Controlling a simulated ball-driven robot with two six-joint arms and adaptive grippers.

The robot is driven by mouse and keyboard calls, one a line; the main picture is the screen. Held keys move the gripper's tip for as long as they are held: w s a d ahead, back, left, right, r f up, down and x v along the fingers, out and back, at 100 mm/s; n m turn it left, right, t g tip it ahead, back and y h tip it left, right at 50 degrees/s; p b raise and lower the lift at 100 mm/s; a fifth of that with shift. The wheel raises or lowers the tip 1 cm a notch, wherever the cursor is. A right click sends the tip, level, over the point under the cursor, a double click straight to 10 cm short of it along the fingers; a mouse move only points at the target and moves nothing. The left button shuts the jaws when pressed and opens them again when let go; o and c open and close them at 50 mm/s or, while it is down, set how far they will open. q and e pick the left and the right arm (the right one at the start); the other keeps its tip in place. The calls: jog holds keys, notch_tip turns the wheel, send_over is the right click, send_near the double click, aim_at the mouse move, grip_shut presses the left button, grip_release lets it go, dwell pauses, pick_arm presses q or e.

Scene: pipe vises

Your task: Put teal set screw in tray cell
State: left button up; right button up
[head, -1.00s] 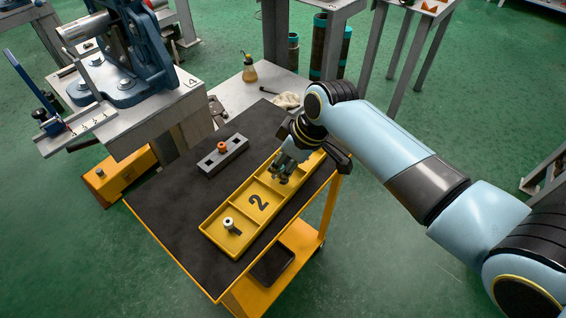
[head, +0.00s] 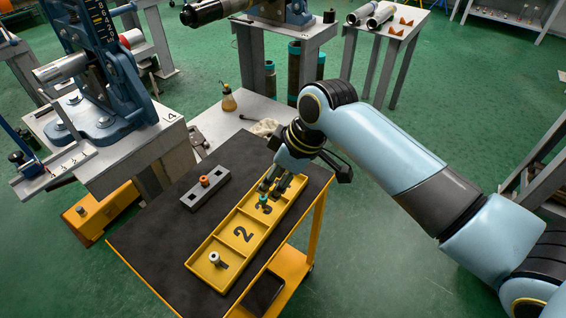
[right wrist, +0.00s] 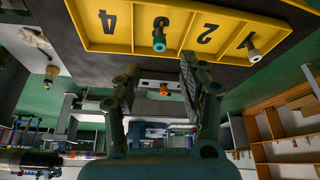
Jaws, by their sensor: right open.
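My right gripper (head: 271,188) is open and empty, close to the screw near cells 3 and 4. Its two fingers also show spread apart in the right wrist view (right wrist: 157,74). The arm partly covers the far end of the tray in the head view. My left gripper is not in view.
A pale-topped piece (head: 215,258) stands in cell 1; cell 2 is empty. A grey block (head: 205,188) with an orange piece (head: 205,180) lies beside the tray on the dark cart top (head: 150,238). A blue vise (head: 100,110) stands at the left.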

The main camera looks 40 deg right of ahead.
jog(key=v, duration=0.5)
dwell(0.4)
jog(key=s+d+f+m+g+h+b, duration=0.1)
jog(key=s+f, duration=0.5)
jog(key=f, duration=0.3)
jog(key=s+d+f+m+g+b, duration=0.1)
jog(key=s+f+g+b, duration=0.1)
jog(key=s+f, duration=0.6)
jog(key=s+d+f+m+g+h+b, duration=0.1)
jog(key=s+f, duration=0.3)
jog(key=f, duration=0.7)
jog(key=s+d+f+m, duration=0.1)
jog(key=s+f, duration=0.6)
jog(key=s, duration=0.3)
jog(key=s+d+f+m+t+h+b, duration=0.1)
jog(key=s+d+f+m, duration=0.1)
jog(key=s+f, duration=0.5)
jog(key=s, duration=0.3)
